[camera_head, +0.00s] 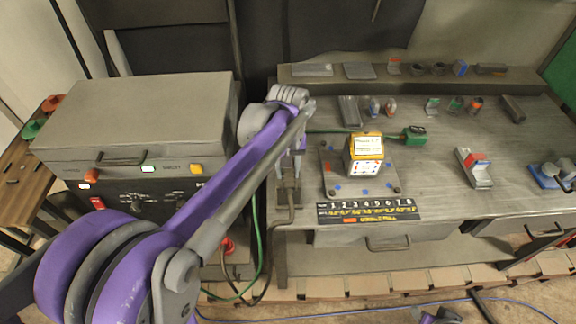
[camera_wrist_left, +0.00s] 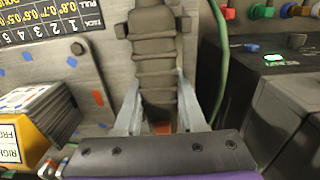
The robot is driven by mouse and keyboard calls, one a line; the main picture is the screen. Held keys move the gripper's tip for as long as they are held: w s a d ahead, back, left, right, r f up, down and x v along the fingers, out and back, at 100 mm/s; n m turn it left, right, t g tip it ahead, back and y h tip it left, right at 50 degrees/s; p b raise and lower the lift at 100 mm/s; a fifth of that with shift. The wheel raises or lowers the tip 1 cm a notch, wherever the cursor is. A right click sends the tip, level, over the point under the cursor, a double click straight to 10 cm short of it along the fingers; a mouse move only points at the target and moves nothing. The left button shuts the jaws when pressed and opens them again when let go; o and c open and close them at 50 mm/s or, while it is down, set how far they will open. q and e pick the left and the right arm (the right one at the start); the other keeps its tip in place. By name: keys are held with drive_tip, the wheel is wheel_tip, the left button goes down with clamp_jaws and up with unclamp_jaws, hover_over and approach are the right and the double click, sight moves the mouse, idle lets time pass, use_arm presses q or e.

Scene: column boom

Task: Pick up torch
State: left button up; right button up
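The torch (camera_wrist_left: 157,50) appears to be the grey-brown ribbed handle running down the middle of the left wrist view. My left gripper (camera_wrist_left: 160,85) has one pale finger on each side of it. I cannot tell whether the fingers press on it or stand slightly apart. In the head view my left gripper (camera_head: 290,160) points down at the left end of the bench, and my arm partly hides this spot. A small purple and dark part, perhaps of my right arm, shows at the bottom edge; its fingers cannot be made out.
The workbench (camera_head: 440,190) carries a yellow-white box (camera_head: 366,153) on a plate, a number strip (camera_head: 368,210), a green clamp-like piece (camera_head: 414,133) and a grey and red block (camera_head: 475,167). A grey power unit (camera_head: 140,115) stands left. Green and dark cables hang between unit and bench.

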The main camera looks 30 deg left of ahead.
use_arm(q)
clamp_jaws()
drive_tip(key=shift+r, duration=0.1)
